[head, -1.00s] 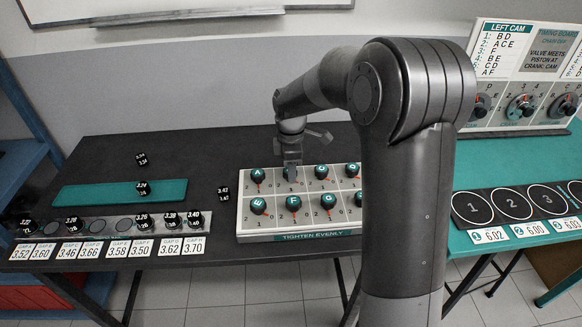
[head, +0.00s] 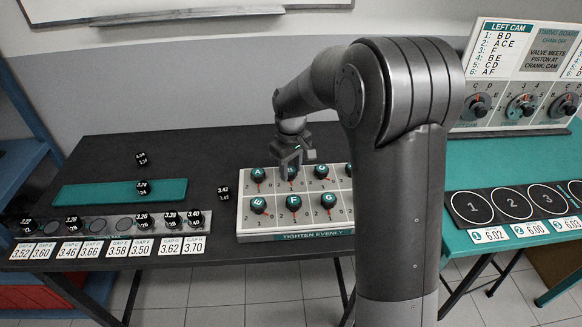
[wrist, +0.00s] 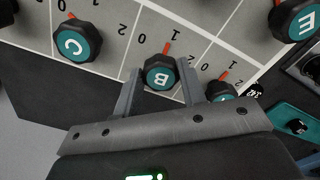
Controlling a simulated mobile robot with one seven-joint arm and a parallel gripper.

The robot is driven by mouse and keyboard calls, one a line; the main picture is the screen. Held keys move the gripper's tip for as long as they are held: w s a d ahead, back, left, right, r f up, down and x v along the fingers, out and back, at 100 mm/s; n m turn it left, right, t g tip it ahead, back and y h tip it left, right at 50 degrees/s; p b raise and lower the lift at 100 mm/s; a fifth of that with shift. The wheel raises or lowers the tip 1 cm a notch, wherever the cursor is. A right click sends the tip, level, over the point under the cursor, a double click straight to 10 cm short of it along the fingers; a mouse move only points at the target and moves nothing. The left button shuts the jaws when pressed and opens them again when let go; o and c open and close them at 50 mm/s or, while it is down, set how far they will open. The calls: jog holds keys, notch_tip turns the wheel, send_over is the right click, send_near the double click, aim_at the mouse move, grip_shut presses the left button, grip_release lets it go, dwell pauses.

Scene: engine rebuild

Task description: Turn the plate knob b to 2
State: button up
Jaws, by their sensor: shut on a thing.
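The plate (head: 243,225) is a pale panel with lettered teal-and-black knobs, each with a red pointer and the marks 0, 1 and 2. In the wrist view, knob B (wrist: 160,74) sits between the two fingers of my gripper (wrist: 159,82), which is shut on it. The red pointer of knob B points at its 1 mark.
In the wrist view, knob C (wrist: 78,39) is left of the fingers and knob A (wrist: 220,91) is close by the right finger. Knobs E (head: 259,205), F (head: 293,203) and G (head: 328,201) form the front row. A small black block (head: 223,192) stands left of the plate.

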aim_at(290, 171)
jog(key=m, duration=0.6)
jog(key=shift+a+m, duration=0.1)
jog(key=shift+m, duration=0.2)
jog(key=m, duration=0.6)
jog(key=shift+a, duration=0.1)
jog(key=shift+m, duration=0.3)
jog(key=o, duration=1)
notch_tip(290, 171, up, 11)
jog(key=shift+f, duration=0.1)
